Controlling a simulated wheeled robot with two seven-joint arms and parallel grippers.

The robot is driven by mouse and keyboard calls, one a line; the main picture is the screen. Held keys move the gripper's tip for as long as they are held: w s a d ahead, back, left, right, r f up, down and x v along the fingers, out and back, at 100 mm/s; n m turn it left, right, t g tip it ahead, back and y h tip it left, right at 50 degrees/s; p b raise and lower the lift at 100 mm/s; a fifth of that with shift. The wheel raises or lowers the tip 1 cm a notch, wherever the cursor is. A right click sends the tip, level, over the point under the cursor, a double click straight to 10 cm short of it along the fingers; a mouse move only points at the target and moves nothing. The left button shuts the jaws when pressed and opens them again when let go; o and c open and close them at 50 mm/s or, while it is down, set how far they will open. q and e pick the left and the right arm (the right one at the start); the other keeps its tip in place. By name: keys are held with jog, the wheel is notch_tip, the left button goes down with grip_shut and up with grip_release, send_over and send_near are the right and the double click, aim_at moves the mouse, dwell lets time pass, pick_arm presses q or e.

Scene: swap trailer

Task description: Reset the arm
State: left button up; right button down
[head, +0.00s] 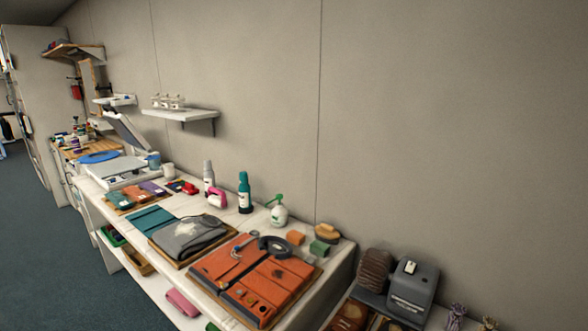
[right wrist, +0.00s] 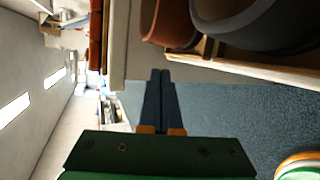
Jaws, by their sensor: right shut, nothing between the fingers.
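My right gripper (right wrist: 161,100) shows in the right wrist view with its two dark fingers pressed together and nothing between them. It hangs over the blue-grey floor (right wrist: 225,115), beside a light wooden shelf edge (right wrist: 225,74). Neither of my grippers shows in the head view, and my left gripper is in no view.
In the head view a long white workbench (head: 88,192) runs along the wall, holding an orange folded item (head: 255,270), a grey cloth (head: 188,235) and bottles. A grey machine (head: 412,283) stands at the right. Brown and dark rounded items (right wrist: 172,22) sit near the gripper. Floor (head: 50,250) at left is clear.

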jog(key=s+d+f+m+g+h, duration=0.2)
jog(key=s+d+f+m+h, duration=0.15)
jog(key=s+f+m, duration=0.4)
jog(key=s+d+f+m+g+h, duration=0.2)
jog(key=s+d+f+m, duration=0.2)
jog(key=s+f+m, duration=0.35)
jog(key=s+d+f+m+g+h, duration=0.1)
jog(key=s+f+m+g, duration=0.2)
jog(key=s, duration=0.8)
jog(key=s+d+f+m+g+h, duration=0.1)
jog(key=s+f+m+g, duration=0.2)
jog(key=s, duration=0.9)
jog(key=m, duration=0.3)
jog(key=shift+f, duration=0.25)
jog(key=shift+s, duration=0.1)
